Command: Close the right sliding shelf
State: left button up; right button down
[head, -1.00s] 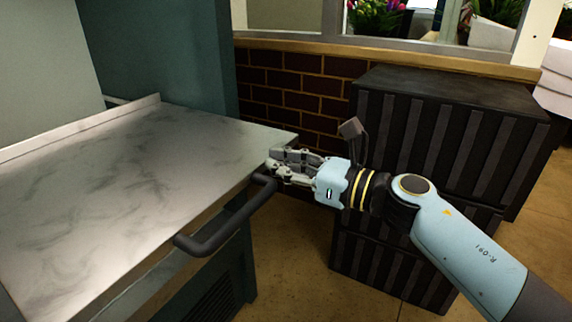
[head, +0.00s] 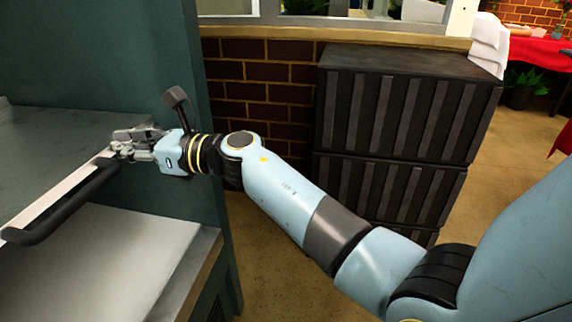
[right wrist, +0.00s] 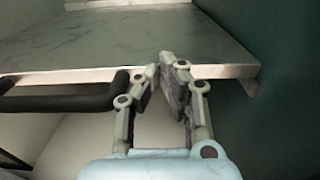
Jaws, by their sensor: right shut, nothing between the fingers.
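The sliding shelf (head: 45,135) has a grey marble-like top, a pale front edge and a black bar handle (head: 65,207), at the left of the head view. My right gripper (head: 122,143) is at the front edge, by the handle's far end. In the right wrist view the fingers (right wrist: 168,66) are shut and empty, with tips at the shelf's edge (right wrist: 215,72), right of the handle (right wrist: 60,103). I cannot tell if they touch. My left gripper is out of view.
The pale lower surface (head: 110,255) lies under the shelf. A green cabinet panel (head: 150,70) stands beside the gripper. Stacked black ribbed crates (head: 400,110) stand behind my right arm, before a brick wall (head: 262,95). A red-covered table (head: 540,50) is far right.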

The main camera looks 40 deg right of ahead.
aim_at(107, 141)
jog(key=x, duration=0.3)
jog(key=shift+w+a+b, duration=0.25)
jog(key=shift+b, duration=0.05)
jog(key=shift+w, duration=0.15)
jog(key=shift+r, duration=0.15)
jog(key=shift+a, duration=0.1)
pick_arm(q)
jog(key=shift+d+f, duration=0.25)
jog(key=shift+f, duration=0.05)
pick_arm(e)
jog(key=shift+w, duration=0.1)
